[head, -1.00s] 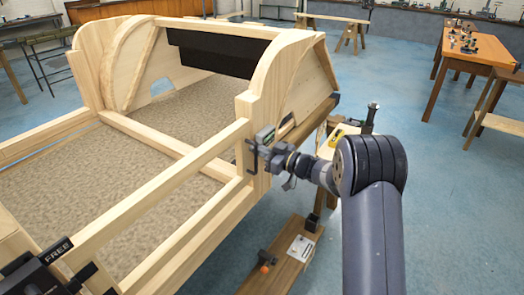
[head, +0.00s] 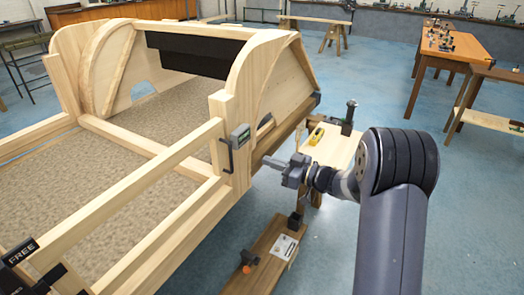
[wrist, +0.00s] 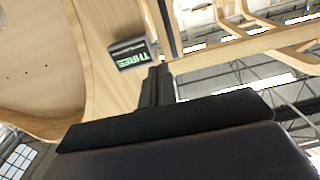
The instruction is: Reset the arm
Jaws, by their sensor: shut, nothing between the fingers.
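My gripper (head: 275,163) is shut and empty in the head view, beside the near right post of the wooden bodyframe (head: 180,150). It points left toward the post, and a small gap seems to lie between them. A dark clamp with a green label (head: 240,134) sits on that post above my gripper. In the wrist view, the clamp's label (wrist: 132,56) reads "THREE", and my shut fingers (wrist: 157,85) show just below and right of it. Whether the fingertips touch the wood is hard to tell.
Another clamp, marked "FREE" (head: 20,252), is at the lower left. A low plank (head: 262,262) with small tools stands below my gripper. A small bench (head: 335,145) with a yellow item stands behind my arm. Open blue floor (head: 480,200) lies to the right.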

